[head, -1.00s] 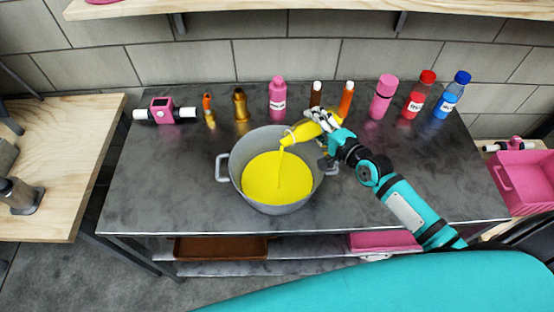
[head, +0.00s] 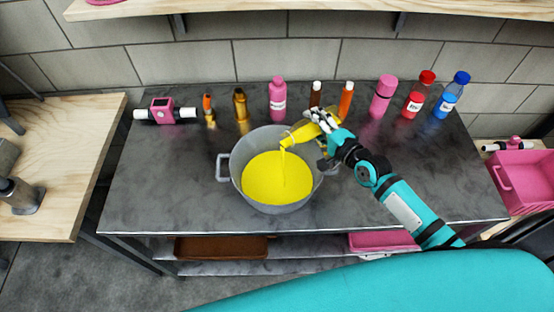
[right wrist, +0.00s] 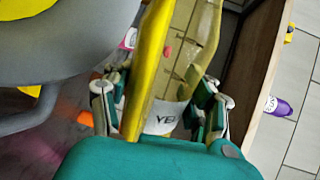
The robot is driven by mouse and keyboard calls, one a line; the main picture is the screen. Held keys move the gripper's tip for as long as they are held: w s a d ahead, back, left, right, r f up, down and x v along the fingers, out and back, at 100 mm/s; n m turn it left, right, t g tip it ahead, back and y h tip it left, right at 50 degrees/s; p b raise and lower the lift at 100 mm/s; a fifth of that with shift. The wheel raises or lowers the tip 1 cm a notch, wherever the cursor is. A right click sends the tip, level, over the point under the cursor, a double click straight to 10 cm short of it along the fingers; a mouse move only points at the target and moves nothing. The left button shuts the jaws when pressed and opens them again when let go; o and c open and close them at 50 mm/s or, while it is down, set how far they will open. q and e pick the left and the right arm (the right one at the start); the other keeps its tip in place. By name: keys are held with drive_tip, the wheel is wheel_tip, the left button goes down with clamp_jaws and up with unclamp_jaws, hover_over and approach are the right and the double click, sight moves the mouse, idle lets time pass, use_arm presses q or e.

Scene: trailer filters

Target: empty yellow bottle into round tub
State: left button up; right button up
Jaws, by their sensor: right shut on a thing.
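The yellow bottle (head: 304,131) is tilted, with its mouth low and to the left, over the round tub. My right gripper (head: 326,128) is shut on it; in the right wrist view the fingers (right wrist: 160,105) sit on both sides of the labelled bottle (right wrist: 166,120). A thin yellow stream runs from the mouth into the grey round tub (head: 235,166), where yellow liquid (head: 268,185) covers the bottom. The tub's grey wall also shows in the right wrist view (right wrist: 75,70). My left gripper is not in view.
Behind the tub stand several bottles, among them a pink one (head: 278,103), a red one (head: 412,104) and a blue one (head: 446,103). A pink device (head: 161,109) lies at the left. The dark table (head: 160,185) is clear left of the tub.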

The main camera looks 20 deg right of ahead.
sight(304, 122)
drive_tip(key=shift+s+a+r+n+h+p, duration=0.1)
drive_tip(key=shift+a+n+h+p, duration=0.15)
drive_tip(key=shift+n+p, duration=0.5)
drive_tip(key=shift+s+a+r+n+h+p, duration=0.1)
drive_tip(key=shift+a+n+h+p, duration=0.15)
drive_tip(key=shift+n+p, duration=0.5)
idle(2.6)
drive_tip(key=shift+a+r+n+h+p, duration=0.25)
drive_tip(key=shift+r+n+p, duration=0.2)
drive_tip(key=shift+p, duration=0.5)
drive_tip(key=shift+a+r+n+h+p, duration=0.15)
drive_tip(key=shift+a+r+n+p, duration=0.25)
drive_tip(key=shift+p, duration=0.5)
drive_tip(key=shift+s+a+r+n+t+h+p, duration=0.15)
drive_tip(key=shift+a+r+n+t+h+p, duration=0.1)
drive_tip(key=shift+a+r+n+p, duration=0.35)
drive_tip(key=shift+s+a+r+n+t+h+p, duration=0.15)
drive_tip(key=shift+r+n+t+p, duration=0.25)
drive_tip(key=shift+p, duration=0.4)
idle(0.6)
